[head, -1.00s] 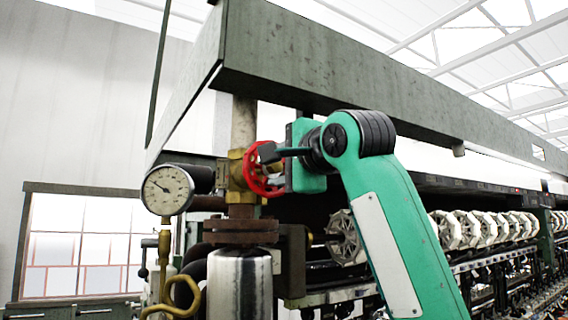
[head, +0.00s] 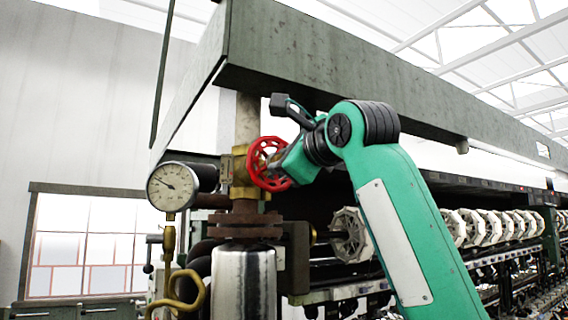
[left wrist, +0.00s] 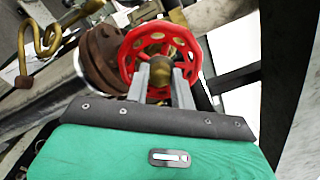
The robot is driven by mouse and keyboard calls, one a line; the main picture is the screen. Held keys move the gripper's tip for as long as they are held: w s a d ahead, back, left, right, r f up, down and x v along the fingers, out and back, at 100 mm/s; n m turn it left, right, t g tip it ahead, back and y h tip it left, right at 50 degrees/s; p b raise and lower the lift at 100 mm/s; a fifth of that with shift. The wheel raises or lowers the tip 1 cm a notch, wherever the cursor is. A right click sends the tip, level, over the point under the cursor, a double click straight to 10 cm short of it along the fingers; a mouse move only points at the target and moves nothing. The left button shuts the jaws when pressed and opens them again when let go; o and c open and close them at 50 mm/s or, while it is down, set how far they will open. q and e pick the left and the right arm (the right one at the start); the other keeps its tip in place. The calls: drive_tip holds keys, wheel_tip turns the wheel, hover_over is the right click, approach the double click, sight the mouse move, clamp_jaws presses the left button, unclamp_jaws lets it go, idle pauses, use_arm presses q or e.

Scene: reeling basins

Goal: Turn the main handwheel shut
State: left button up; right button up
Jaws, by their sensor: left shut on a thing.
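The red main handwheel (head: 260,152) sits on a brass valve (head: 240,178) on the vertical pipe. It shows as a ring with a holed face in the left wrist view (left wrist: 187,46). My left gripper (head: 281,171) comes from the right and is at the wheel's right side, tilted. The fingertips' exact contact is partly hidden. My right gripper is not in view.
A round pressure gauge (head: 171,187) stands left of the valve, above a curled brass pipe (head: 187,295). A rusty flange (head: 238,226) is below the valve. A long grey-green beam (head: 330,70) hangs overhead. Rows of pale reels (head: 352,235) stand behind my arm.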

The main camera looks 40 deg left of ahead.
use_arm(q)
drive_tip(key=m+b, duration=0.6)
drive_tip(key=m, duration=1.5)
drive_tip(key=shift+f+m+b, duration=0.1)
drive_tip(key=shift+m+b, duration=0.2)
drive_tip(key=shift+b, duration=0.05)
drive_tip(key=o, duration=0.9)
drive_tip(key=shift+c, duration=0.2)
drive_tip(key=c, duration=0.9)
drive_tip(key=shift+o, duration=0.2)
drive_tip(key=shift+m+b, duration=0.7)
drive_tip(key=shift+m, duration=1.1)
